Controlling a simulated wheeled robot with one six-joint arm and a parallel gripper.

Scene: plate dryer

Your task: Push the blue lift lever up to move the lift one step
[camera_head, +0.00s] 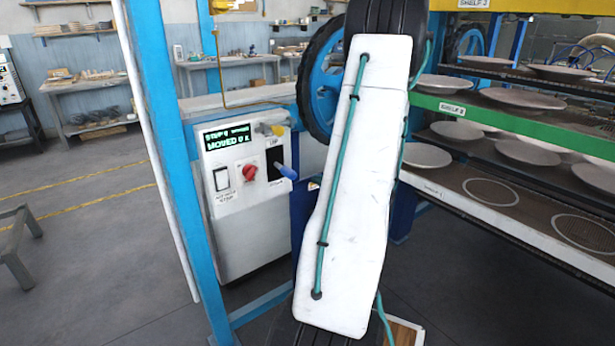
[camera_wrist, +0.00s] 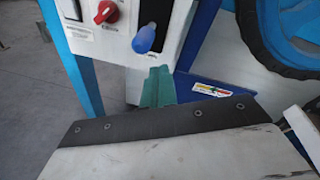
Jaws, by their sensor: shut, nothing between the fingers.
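The blue lift lever (camera_head: 287,172) sticks out of a black slot on the right of the white control box (camera_head: 238,240). Its knob points outward and slightly down. The blue knob also shows at the top of the wrist view (camera_wrist: 145,39). My gripper (camera_wrist: 157,86) shows in the wrist view as teal fingers, shut and empty. The fingertips appear just below the lever knob in that view, with a small gap; depth is hard to judge. In the head view my gripper is hidden behind my white arm link.
A red rotary knob (camera_head: 250,172), a rocker switch (camera_head: 222,180) and a lit display (camera_head: 228,138) share the panel. A blue post (camera_head: 175,150) stands left of it. A blue wheel (camera_head: 322,80) is behind my arm. Shelves with plates (camera_head: 500,190) stand at right.

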